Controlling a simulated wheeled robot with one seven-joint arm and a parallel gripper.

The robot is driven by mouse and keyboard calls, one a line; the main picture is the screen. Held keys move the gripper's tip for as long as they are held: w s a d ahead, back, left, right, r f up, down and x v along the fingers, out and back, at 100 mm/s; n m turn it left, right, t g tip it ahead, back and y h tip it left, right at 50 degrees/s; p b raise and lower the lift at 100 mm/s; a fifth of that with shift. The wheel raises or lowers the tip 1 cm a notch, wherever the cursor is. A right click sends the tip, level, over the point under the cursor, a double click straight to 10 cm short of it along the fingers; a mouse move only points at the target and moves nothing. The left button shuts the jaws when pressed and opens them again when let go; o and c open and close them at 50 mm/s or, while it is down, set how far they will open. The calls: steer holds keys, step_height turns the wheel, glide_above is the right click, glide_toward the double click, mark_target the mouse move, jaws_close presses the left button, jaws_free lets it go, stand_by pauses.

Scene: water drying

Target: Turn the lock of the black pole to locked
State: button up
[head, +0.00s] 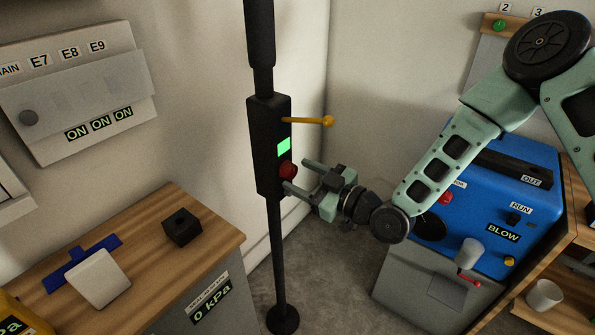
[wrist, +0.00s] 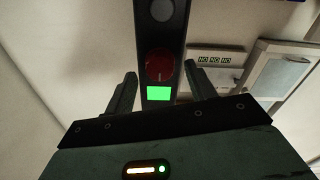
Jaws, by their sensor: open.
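The black pole (head: 277,235) stands upright on a round base, with a black box (head: 267,150) at mid height. On the box are a lit green panel (head: 284,147), a red round knob (head: 287,170) below it, and a yellow lever (head: 308,121) sticking out to the right above. My gripper (head: 296,175) is open and empty, its fingertips close to the red knob. In the wrist view, which is upside down, the red knob (wrist: 159,66) appears between the open fingers, with a short pale mark on it. I cannot tell whether the fingers touch it.
A wooden-topped bench (head: 155,245) with a black block (head: 182,228) stands at left. A blue machine (head: 480,210) stands at right below my arm. A grey panel box (head: 85,95) hangs on the left wall. Grey floor is clear around the pole's base.

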steer(key=shift+x, duration=0.95)
steer(key=shift+s, duration=0.1)
steer(key=shift+c, duration=0.3)
steer(key=c, duration=0.9)
